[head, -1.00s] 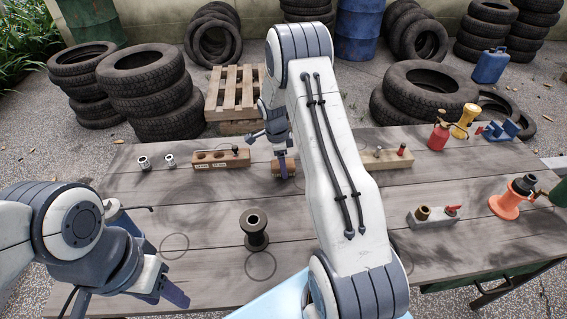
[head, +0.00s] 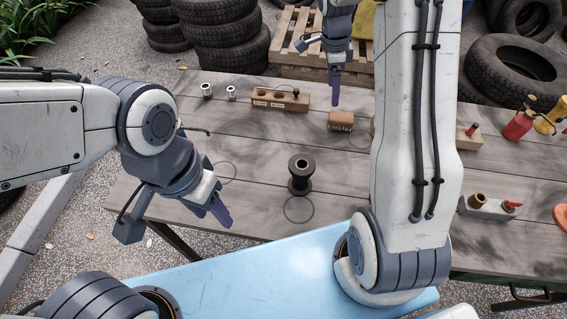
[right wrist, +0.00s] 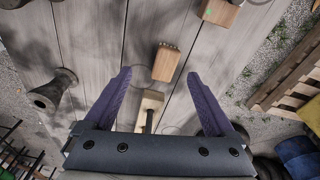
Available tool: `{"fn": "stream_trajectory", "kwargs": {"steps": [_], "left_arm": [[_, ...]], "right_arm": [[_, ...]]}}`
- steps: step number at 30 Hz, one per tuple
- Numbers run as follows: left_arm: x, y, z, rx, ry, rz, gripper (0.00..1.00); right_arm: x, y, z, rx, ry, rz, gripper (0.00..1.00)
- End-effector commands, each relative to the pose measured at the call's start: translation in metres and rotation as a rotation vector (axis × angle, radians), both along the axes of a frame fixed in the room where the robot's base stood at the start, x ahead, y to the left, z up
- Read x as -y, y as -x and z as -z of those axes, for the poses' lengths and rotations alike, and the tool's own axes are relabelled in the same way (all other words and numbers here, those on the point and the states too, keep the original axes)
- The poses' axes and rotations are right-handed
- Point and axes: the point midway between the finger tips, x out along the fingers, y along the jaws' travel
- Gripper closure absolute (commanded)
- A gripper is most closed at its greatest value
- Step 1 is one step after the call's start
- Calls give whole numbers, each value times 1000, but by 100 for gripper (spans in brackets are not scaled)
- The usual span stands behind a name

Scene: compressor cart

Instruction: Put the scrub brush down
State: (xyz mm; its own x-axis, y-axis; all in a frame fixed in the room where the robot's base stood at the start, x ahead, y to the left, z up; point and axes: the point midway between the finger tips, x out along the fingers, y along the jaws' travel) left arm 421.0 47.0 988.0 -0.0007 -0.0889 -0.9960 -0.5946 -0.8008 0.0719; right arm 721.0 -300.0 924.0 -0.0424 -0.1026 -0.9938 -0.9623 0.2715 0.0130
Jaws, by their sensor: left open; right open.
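The scrub brush (head: 340,121), a small wooden block with bristles, lies on the grey plank table. My right gripper (head: 335,93) is above and just behind it in the head view, apart from it. In the right wrist view the brush (right wrist: 167,62) shows ahead of and between the two spread purple fingers, with nothing held. My left gripper (head: 219,210) is open and empty, over the table's front left edge.
A dark spool (head: 301,176) stands mid-table. A holed wooden block (head: 281,99) and metal sockets (head: 207,90) are at the back left. A grey block with fittings (head: 490,206) and a red bottle (head: 518,125) are at the right. Tyres and a pallet lie beyond.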

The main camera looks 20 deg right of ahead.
Motion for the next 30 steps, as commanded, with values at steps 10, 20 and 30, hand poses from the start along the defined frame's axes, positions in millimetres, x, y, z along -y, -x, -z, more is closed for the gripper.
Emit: {"fn": "stream_trajectory", "kwargs": {"steps": [10, 20, 30], "left_arm": [[0, 0, 0, 0, 0, 0, 50], [0, 0, 0, 0, 0, 0, 50], [0, 0, 0, 0, 0, 0, 50]], "right_arm": [[-214, 147, -69, -11, -100, -1421, 11], [-254, 290, -67, 2, -134, -2392, 11], [-251, 302, -64, 2, -136, -2487, 11]]}}
